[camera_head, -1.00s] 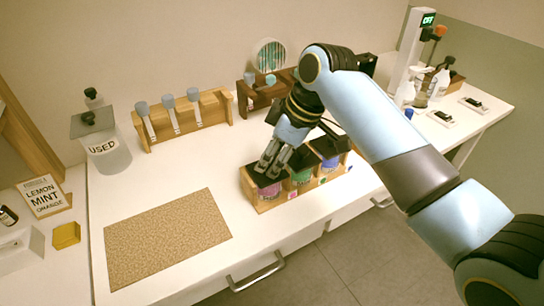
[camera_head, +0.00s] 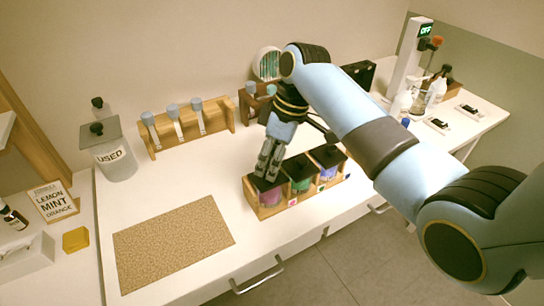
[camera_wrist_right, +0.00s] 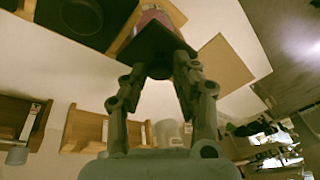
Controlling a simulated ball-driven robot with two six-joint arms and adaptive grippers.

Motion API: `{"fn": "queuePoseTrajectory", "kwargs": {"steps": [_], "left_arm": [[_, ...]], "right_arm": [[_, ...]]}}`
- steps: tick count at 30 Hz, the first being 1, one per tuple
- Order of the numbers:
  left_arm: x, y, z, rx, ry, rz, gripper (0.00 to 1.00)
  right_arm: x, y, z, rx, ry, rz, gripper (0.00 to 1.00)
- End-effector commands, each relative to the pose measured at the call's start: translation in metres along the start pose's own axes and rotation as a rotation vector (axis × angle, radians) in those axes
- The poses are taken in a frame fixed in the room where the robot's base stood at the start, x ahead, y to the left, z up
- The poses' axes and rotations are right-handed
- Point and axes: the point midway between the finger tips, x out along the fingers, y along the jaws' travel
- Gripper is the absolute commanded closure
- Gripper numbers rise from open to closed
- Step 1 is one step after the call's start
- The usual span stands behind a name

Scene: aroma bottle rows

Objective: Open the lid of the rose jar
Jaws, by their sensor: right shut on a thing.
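A pink jar (camera_head: 270,197), which I take as the rose jar, stands in the left compartment of a wooden rack (camera_head: 292,205). My right gripper (camera_head: 266,175) points down over it, shut on its dark square lid (camera_head: 261,184). In the right wrist view the lid (camera_wrist_right: 152,43) sits between the fingertips (camera_wrist_right: 161,70), with pink of the jar (camera_wrist_right: 154,17) beyond it. I cannot tell whether the lid rests on the jar or is slightly raised. The jar's label is too small to read. My left gripper is not in view.
A green jar (camera_head: 300,185) and a violet jar (camera_head: 327,173) stand to the right in the rack. A cork mat (camera_head: 173,243) lies to the left, with free white table around it. Droppers in a wooden holder (camera_head: 190,140) and the USED container (camera_head: 117,165) stand behind.

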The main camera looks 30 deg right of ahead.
Motion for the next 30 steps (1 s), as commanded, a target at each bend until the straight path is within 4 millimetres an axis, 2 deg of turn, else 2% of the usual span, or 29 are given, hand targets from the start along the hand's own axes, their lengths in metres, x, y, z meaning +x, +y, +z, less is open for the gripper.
{"fn": "queuePoseTrajectory", "kwargs": {"steps": [1,5,18,30], "left_arm": [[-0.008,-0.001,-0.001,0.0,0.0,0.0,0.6],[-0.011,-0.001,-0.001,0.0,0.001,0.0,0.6],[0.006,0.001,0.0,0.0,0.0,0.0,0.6],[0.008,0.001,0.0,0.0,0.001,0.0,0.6]], "right_arm": [[-0.006,0.001,-0.005,0.01,-0.024,-0.025,1.0],[-0.006,0.005,-0.009,0.037,-0.093,-0.089,1.0],[-0.006,0.013,-0.019,0.097,-0.253,-0.238,1.0],[-0.007,0.014,-0.02,0.107,-0.278,-0.26,1.0]]}}
